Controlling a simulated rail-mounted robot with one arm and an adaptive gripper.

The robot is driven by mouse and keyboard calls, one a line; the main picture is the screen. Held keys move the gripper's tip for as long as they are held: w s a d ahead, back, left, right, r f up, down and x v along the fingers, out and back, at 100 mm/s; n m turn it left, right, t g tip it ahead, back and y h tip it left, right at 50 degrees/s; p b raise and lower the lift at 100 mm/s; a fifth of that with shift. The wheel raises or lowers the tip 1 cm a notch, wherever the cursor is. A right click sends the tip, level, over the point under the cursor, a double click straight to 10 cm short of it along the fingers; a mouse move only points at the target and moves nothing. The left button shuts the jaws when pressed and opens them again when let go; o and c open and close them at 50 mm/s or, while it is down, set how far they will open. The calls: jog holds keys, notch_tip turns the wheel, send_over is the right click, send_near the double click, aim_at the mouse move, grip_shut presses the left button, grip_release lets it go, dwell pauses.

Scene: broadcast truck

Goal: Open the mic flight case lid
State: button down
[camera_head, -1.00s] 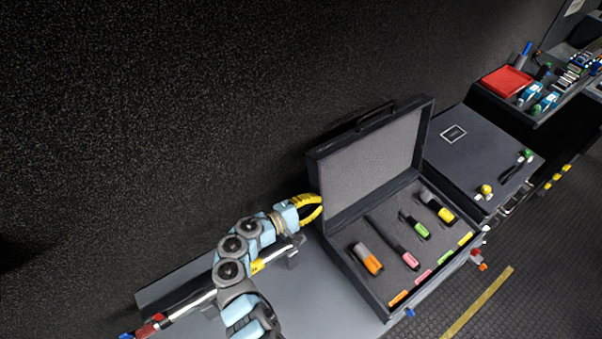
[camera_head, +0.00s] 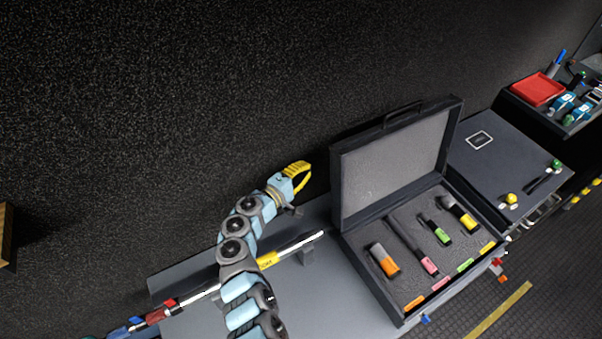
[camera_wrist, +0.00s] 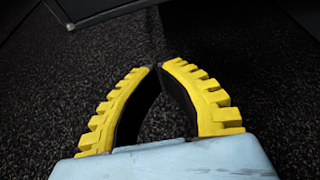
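The mic flight case (camera_head: 374,290) is a black case with its lid (camera_head: 392,170) standing up, grey foam lining facing the front. Several mics with orange, pink, green and yellow bands lie in its foam. My gripper (camera_head: 306,172), with yellow fingers, is left of the lid's left edge, apart from it and empty. In the wrist view my gripper (camera_wrist: 157,69) has its fingertips together with nothing between them. A dark panel edge with a corner shows at the top of that view; I cannot tell for certain whether it is the lid.
A closed dark case (camera_head: 500,155) stands right of the flight case. Beyond it is a tray with a red box (camera_head: 538,90). The dark wall is close behind.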

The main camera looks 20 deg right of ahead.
jog(key=d+p, duration=0.2)
jog(key=d, duration=0.4)
jog(key=shift+s+d+r, duration=0.2)
jog(key=shift+s+d, duration=0.05)
dwell(0.8)
jog(key=shift+s+a, duration=0.1)
jog(key=shift+s, duration=0.05)
dwell(0.4)
